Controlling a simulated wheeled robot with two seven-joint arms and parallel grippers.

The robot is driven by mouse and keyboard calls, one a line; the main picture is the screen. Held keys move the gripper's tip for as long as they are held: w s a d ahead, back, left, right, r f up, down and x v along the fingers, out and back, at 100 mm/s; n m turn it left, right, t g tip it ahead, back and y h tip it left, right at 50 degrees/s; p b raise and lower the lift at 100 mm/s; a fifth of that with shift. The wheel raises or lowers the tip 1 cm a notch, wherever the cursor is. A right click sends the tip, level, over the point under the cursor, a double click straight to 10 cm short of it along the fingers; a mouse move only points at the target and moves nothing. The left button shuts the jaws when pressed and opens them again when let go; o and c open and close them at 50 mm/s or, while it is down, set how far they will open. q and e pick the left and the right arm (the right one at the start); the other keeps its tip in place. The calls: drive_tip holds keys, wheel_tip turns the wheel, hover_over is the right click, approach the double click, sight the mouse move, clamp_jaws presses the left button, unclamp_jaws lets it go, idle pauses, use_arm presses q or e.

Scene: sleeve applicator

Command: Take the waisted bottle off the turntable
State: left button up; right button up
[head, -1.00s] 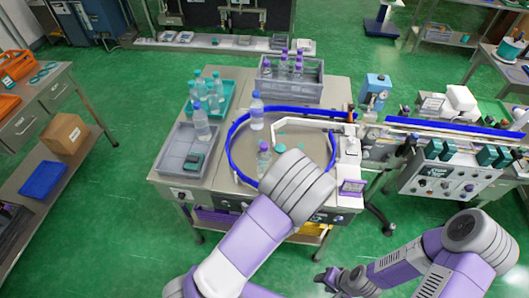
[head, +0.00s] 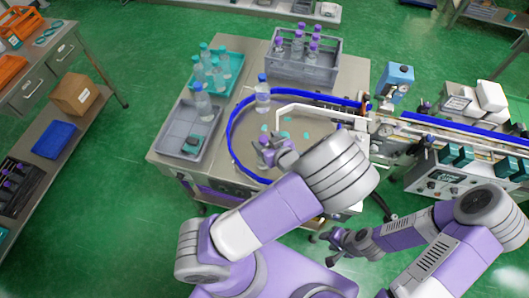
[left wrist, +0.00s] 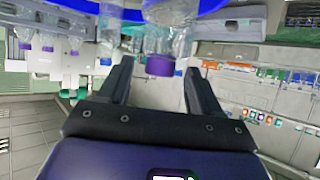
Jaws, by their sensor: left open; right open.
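The turntable (head: 240,160) is a round plate with a blue rim on the steel table. A clear bottle with a blue cap (head: 262,95) stands near its far edge. In the left wrist view, a clear bottle with a purple cap (left wrist: 160,66) lies ahead of my left gripper (left wrist: 158,75), its cap in line with the gap between the open fingers. I cannot tell which bottle is waisted. My right gripper (head: 330,243) is open and empty, low in front of the table.
A teal tray (head: 236,88) of bottles and a grey tray (head: 172,150) stand left of the turntable. A grey crate (head: 290,72) of purple-capped bottles stands behind. A white guide bar (head: 305,110) crosses over the turntable. A conveyor (head: 450,135) runs off to the right.

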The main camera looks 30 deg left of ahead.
sight(261, 137)
use_arm(q)
drive_tip(key=x, duration=0.4)
drive_tip(key=shift+f+b, duration=0.15)
drive_tip(key=shift+b, duration=0.2)
clamp_jaws()
